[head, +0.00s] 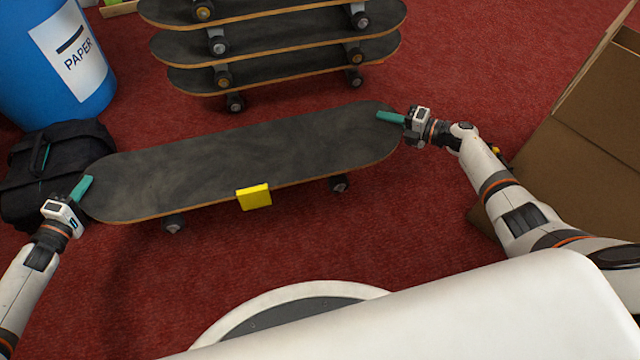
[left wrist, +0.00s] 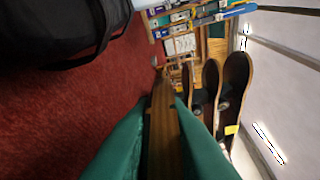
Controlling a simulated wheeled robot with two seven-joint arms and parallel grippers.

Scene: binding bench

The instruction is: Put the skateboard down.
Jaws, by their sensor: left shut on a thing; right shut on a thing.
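The skateboard (head: 240,160) has a dark grey top, wooden edges and a yellow tag (head: 254,197) on its near side. It is held level, wheels down, between my two grippers. My left gripper (head: 82,188) is shut on its left end, and my right gripper (head: 391,117) is shut on its right end. In the left wrist view the board's wooden edge (left wrist: 163,130) runs between the green fingers (left wrist: 160,125). I cannot tell from these views whether its wheels touch the red floor.
A stack of several skateboards (head: 280,50) stands just behind. A blue paper bin (head: 50,75) is at the back left, with a black bag (head: 40,185) close to my left gripper. A cardboard box (head: 575,150) is at the right. Red carpet (head: 300,235) is clear in front.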

